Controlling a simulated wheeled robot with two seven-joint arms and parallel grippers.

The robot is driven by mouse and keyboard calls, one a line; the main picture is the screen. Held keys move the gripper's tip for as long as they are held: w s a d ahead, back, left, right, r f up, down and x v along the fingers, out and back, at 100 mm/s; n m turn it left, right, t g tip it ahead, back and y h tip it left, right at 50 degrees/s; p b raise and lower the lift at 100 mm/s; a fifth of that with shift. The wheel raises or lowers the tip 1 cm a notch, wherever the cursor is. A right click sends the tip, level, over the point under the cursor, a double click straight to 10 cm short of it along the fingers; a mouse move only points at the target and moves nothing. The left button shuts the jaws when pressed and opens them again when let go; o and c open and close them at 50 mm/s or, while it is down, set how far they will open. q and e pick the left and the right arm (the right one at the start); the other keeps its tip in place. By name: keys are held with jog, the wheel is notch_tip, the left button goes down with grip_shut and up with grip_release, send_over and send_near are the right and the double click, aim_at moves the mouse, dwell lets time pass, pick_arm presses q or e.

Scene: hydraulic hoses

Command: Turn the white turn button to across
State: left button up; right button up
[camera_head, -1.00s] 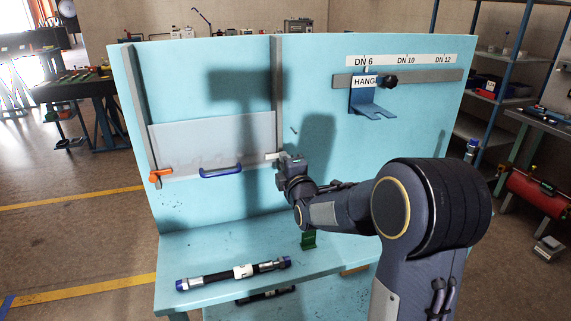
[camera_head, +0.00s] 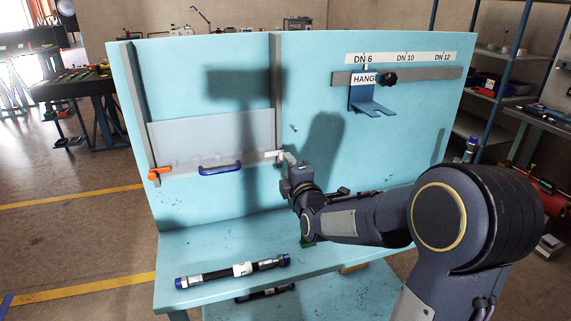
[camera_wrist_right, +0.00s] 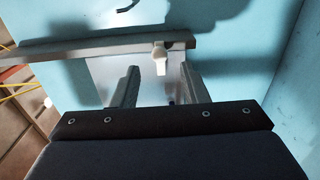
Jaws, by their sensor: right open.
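The white turn button (camera_head: 274,154) is at the right edge of the pale see-through panel (camera_head: 240,135), by the grey upright post. It lies roughly level in the head view, reaching from the post over the panel edge. In the right wrist view, the white button (camera_wrist_right: 159,56) points from the grey post toward the panel. My right gripper (camera_head: 287,160) is open, just right of and slightly below the button. Its open fingertips (camera_wrist_right: 156,68) show on either side of the button's line, with a visible gap to each. My left gripper is not in view.
An orange turn button (camera_head: 160,172) is at the panel's left edge, and a blue handle (camera_head: 220,169) is on its lower edge. A black hose (camera_head: 232,271) lies on the bench shelf. A blue hanger bracket (camera_head: 369,100) sticks out at upper right.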

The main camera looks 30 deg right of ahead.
jog(key=shift+v, duration=1.85)
